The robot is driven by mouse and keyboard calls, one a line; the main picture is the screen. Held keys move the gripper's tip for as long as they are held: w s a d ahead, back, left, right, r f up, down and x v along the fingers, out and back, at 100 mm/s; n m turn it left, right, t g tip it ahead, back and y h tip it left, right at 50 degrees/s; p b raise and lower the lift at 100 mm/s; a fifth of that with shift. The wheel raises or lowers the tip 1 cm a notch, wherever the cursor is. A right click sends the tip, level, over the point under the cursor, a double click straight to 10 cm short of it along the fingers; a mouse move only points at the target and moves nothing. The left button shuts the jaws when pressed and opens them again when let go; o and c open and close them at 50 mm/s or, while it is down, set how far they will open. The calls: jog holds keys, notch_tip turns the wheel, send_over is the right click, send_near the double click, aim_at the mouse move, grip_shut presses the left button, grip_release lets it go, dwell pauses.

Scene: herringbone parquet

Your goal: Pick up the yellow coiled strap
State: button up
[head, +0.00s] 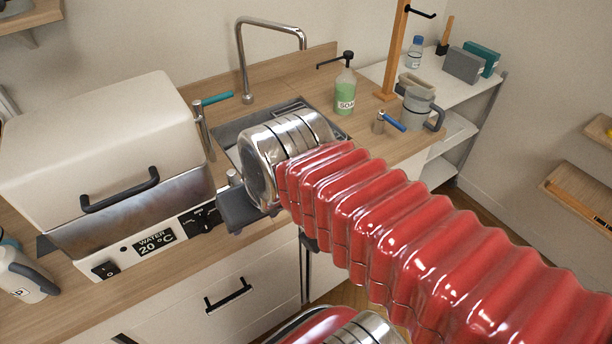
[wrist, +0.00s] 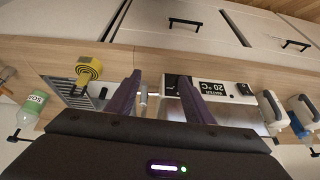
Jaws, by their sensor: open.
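The yellow coiled strap (wrist: 89,69) shows in the wrist view, left of my gripper, at the edge of the sink (wrist: 70,95). The strap lies outside the fingers, apart from the left one. In the head view my red arm covers the middle of the counter, and I cannot see the strap there.
A white water bath (head: 100,160) with a black handle stands left on the wooden counter. A tall tap (head: 243,60), a green soap bottle (head: 345,90), a blue-handled tool (head: 392,122) and a grey jug (head: 417,108) stand around the sink.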

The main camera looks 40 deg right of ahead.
jog(key=w+d+f+m+t+y, duration=0.1)
jog(key=d+m+t+y, duration=0.2)
jog(key=d+m, duration=1)
jog(key=w+d+f+m+t+y, duration=0.1)
jog(key=w+d+m+t+y, duration=0.1)
jog(key=d+m, duration=1.2)
jog(key=shift+w+m+t+y, duration=0.15)
jog(key=shift+m+t+y, duration=0.7)
jog(key=shift+m, duration=0.25)
jog(key=shift+f, duration=0.1)
jog(key=x, duration=0.8)
jog(key=shift+w+f, duration=0.15)
jog(key=shift+w, duration=0.05)
jog(key=shift+a, duration=0.2)
